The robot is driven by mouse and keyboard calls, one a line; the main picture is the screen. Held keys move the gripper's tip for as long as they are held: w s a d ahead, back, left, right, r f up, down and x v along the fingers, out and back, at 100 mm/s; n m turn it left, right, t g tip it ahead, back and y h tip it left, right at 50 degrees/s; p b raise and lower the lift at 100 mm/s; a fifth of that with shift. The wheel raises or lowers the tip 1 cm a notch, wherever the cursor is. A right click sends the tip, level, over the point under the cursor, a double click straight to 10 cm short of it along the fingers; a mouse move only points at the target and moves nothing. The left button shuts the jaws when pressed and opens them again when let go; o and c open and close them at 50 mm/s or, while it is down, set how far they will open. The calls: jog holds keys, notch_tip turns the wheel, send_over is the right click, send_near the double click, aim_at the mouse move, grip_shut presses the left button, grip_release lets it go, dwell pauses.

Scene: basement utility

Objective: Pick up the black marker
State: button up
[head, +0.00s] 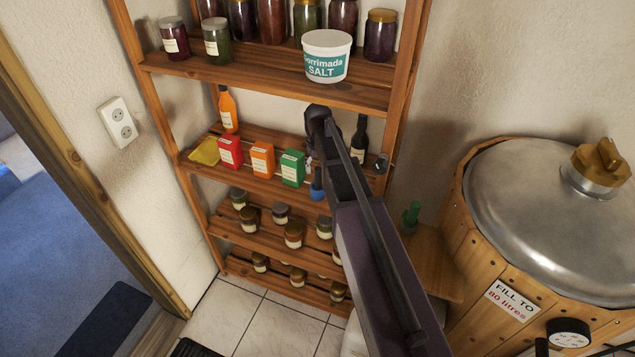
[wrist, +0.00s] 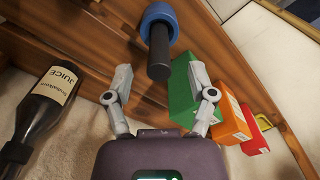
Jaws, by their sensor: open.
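A black cylinder with a thick blue end (wrist: 158,45) is on the middle shelf in the wrist view, its blue end toward the board's edge. It looks more like a microphone than a plain marker, and I cannot tell if it is the black marker. Its blue end (head: 317,190) shows in the head view; my arm hides most of the rest. My gripper (wrist: 159,82) is open, its fingers on either side of the line to the black end, with a gap in between. I see no contact. The right finger overlaps the green box (wrist: 185,95) in view.
The green (head: 292,168), orange (head: 262,160) and red (head: 230,152) boxes stand in a row to the left in the head view. A dark juice bottle (wrist: 48,95) stands on the other side. The upper shelf (head: 270,78) with a salt tub (head: 327,55) is above.

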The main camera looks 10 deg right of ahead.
aim_at(318, 177)
jog(key=shift+f, duration=0.15)
jog(key=shift+f+b, duration=2.45)
jog(key=shift+b, duration=0.1)
grip_shut()
